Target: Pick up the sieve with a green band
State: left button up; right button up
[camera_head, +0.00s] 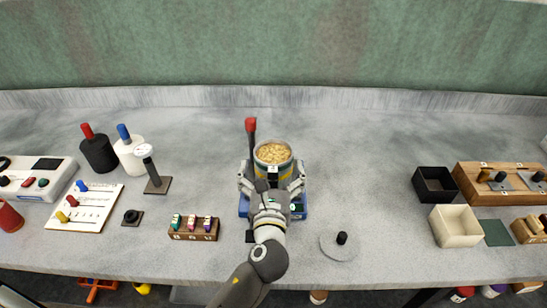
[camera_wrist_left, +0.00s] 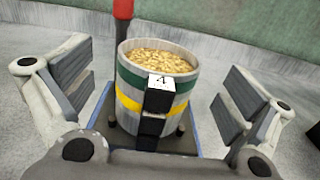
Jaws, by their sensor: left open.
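The sieve (camera_head: 273,152) is a round grey container with a green band and a yellow band, filled with pale grain. It stands upright on a blue-edged base (camera_head: 299,212) in the middle of the table. In the left wrist view the sieve (camera_wrist_left: 130,80) shows a black block marked "4" on its near side. My left gripper (camera_head: 272,181) is open, with one finger on each side of the sieve. In the left wrist view gaps show between the sieve and both finger pads (camera_wrist_left: 155,95). My right gripper is not in view.
A red-tipped post (camera_head: 251,135) rises just behind the sieve on the left. A wooden block with coloured pieces (camera_head: 193,229) is to the left, and a grey disc with a black knob (camera_head: 340,246) is to the right. The table behind the sieve is clear.

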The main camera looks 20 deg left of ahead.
aim_at(274, 162)
pick_arm(q)
jog(key=shift+w+a, duration=0.15)
jog(key=shift+w, duration=0.3)
jog(key=shift+w+f, duration=0.1)
jog(key=shift+w, duration=0.25)
jog(key=p+x, duration=0.1)
jog(key=x, duration=0.3)
jog(key=shift+w, duration=0.15)
jog(key=shift+w+f, duration=0.15)
jog(key=shift+w, duration=0.1)
jog(key=shift+s, duration=0.1)
jog(key=shift+c, duration=0.6)
jog(key=c, duration=1.4)
jog(key=shift+c, duration=0.4)
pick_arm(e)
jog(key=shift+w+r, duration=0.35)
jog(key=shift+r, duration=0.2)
